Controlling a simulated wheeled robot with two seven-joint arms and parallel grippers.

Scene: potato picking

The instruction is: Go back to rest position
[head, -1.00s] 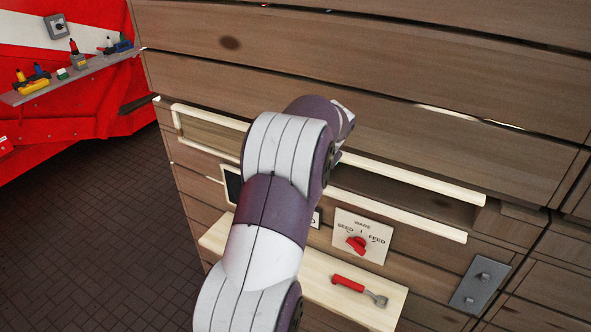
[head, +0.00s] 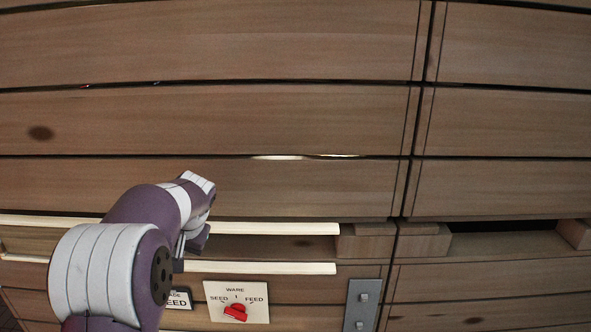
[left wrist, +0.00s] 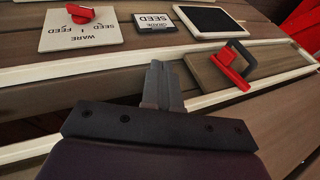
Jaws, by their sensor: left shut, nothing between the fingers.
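My left arm comes in from the lower left in the head view, in front of a plank-sided wooden crate wall (head: 300,120). My left gripper (left wrist: 163,88) is shut with nothing between its fingers in the left wrist view. It is over a recessed slot between two pale strips. In the head view, the gripper (head: 196,238) is small and partly hidden by the wrist. My right gripper is in neither view.
A dial plate (head: 252,302) marked SEED, WARE, FEED has a red knob. A SEED card (left wrist: 155,23), a dark screen (left wrist: 208,21) and a red-and-grey handle-like object (left wrist: 232,64) lie near the fingers. A grey switch plate (head: 362,305) is right of the dial.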

